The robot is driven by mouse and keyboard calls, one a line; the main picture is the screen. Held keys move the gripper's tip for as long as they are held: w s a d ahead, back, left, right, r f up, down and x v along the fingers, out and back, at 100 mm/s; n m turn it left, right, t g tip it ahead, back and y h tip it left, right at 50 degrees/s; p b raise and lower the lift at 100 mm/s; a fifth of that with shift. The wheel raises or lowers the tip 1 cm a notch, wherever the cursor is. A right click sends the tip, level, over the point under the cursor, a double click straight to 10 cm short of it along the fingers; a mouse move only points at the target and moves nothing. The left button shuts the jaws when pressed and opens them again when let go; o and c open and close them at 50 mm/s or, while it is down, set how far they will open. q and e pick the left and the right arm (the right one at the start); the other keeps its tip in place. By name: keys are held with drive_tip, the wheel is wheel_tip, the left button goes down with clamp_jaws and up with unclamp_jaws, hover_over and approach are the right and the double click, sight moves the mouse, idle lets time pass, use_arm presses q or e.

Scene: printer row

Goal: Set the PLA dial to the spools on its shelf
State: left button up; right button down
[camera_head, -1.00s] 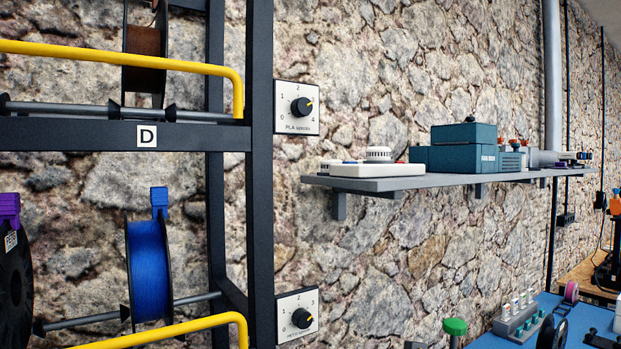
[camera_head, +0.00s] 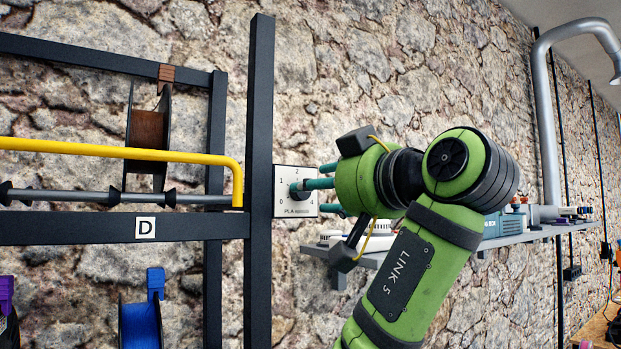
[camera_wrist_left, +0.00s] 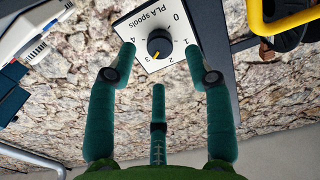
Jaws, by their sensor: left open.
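The PLA spools dial is a black knob with a yellow pointer on a white plate (camera_head: 281,204) marked 0 to 4, on the wall right of the rack. In the left wrist view the dial (camera_wrist_left: 160,41) has its pointer toward the 3. My left gripper (camera_head: 316,187) is at the plate, and its teal fingers hide most of the knob in the head view. In the wrist view the open fingers (camera_wrist_left: 160,52) stand either side of the knob with gaps; contact is not visible. My right gripper is out of view.
The black rack post (camera_head: 261,120) stands close left of the plate, with a yellow rail (camera_head: 120,153) across the shelf. A grey wall shelf (camera_head: 530,236) with boxes lies behind my arm. A blue spool (camera_head: 139,325) hangs below.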

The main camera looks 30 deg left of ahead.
use_arm(q)
drive_tip(key=p+x, duration=0.1)
drive_tip(key=x, duration=0.2)
drive_tip(key=shift+a, duration=0.3)
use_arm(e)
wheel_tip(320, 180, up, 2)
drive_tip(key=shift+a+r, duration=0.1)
use_arm(q)
drive_tip(key=shift+d, duration=0.1)
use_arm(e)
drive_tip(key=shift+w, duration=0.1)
use_arm(q)
drive_tip(key=shift+c, duration=0.8)
clamp_jaws()
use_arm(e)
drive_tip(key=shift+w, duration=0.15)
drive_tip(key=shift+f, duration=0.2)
